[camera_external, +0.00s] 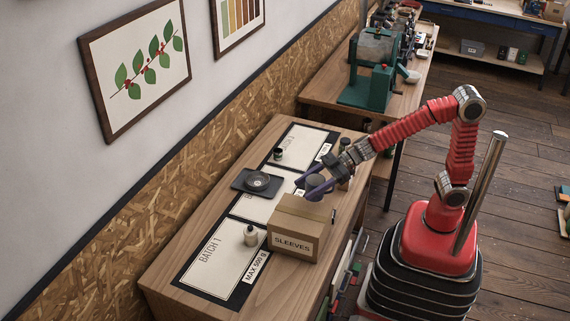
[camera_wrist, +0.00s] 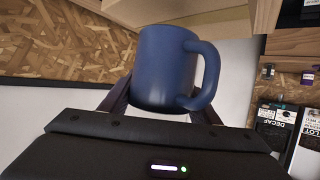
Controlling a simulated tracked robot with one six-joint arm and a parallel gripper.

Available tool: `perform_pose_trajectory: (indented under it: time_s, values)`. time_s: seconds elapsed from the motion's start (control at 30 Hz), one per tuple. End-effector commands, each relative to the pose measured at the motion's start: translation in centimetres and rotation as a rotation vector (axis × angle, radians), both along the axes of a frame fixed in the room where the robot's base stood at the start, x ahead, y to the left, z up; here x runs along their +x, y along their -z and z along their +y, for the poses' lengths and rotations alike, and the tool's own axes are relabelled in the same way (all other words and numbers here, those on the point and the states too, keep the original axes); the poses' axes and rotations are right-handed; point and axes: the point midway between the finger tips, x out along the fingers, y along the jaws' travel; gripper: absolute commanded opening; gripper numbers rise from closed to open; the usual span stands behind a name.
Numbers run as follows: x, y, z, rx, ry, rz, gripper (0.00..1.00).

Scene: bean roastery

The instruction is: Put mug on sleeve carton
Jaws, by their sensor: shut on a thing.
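The sleeve carton (camera_external: 291,243), a brown box lettered SLEEVES, stands on the near right part of the wooden bench. My gripper (camera_external: 312,184) is shut on a blue mug (camera_external: 316,187), which is at the carton's top far edge in the external view. I cannot tell whether the mug touches the carton or hangs just above it. In the wrist view the blue mug (camera_wrist: 163,70) sits between my fingers with its handle to the right. The carton cannot be made out in the wrist view.
A dark scale (camera_external: 257,182) lies left of the mug. A small pale bottle (camera_external: 250,236) stands left of the carton, and a small dark cup (camera_external: 278,154) stands farther back. A dark jar (camera_external: 343,180) is close to my gripper. The batch mat's near end is clear.

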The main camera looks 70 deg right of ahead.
Motion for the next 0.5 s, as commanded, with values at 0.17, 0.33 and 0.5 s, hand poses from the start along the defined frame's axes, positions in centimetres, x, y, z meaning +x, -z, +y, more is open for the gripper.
perform_pose_trajectory:
  time_s: [0.17,0.33,0.5]
  values:
    - [0.00,0.37,0.04,0.001,-0.001,0.000,0.26]
    - [0.00,0.36,0.03,0.001,-0.001,0.000,0.26]
    - [-0.03,1.19,0.03,0.000,-0.001,0.002,0.26]
